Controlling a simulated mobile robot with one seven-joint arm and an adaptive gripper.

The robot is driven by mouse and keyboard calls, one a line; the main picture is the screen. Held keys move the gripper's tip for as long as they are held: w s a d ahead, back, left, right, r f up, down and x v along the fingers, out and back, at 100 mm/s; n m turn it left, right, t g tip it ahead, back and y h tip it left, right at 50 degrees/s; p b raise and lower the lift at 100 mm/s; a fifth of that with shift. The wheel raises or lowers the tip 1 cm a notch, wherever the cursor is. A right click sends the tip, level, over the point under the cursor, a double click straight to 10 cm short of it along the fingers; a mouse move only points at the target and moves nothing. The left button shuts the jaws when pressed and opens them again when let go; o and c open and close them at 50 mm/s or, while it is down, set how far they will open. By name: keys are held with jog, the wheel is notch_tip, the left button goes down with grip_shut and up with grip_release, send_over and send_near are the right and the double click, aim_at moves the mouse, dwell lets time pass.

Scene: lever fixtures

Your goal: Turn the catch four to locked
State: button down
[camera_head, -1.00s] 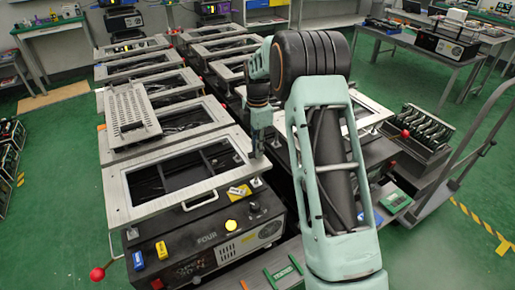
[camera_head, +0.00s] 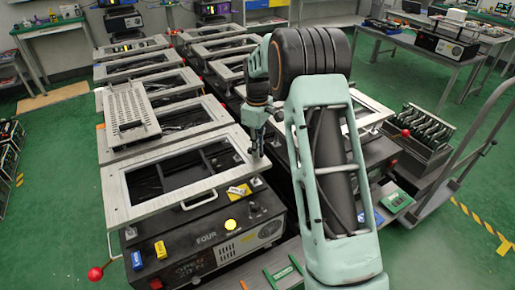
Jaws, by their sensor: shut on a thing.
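The fixture marked FOUR (camera_head: 207,238) is a dark box in the front row, with a pale metal frame (camera_head: 117,200) lying over its top. My gripper (camera_head: 257,150) points down at the right end of this frame, near its far right corner. It is shut on a small part there, which appears to be the catch. The fingers and my wrist hide most of that part, so its angle cannot be read. A yellow round button (camera_head: 231,224) and a small dark knob (camera_head: 254,209) sit on the box top.
A lever with a red ball (camera_head: 95,273) sticks out at the fixture's front left. Similar framed fixtures stand in two rows behind. My arm covers much of the neighbouring fixture at right. A cart with a handrail (camera_head: 470,150) stands further right.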

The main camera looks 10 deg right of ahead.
jog(key=m, duration=0.7)
jog(key=shift+a, duration=0.15)
dwell(0.4)
jog(key=c, duration=2)
grip_release()
jog(key=shift+s, duration=0.1)
jog(key=shift+r, duration=0.1)
notch_tip(320, 180, up, 12)
jog(key=shift+f, duration=0.1)
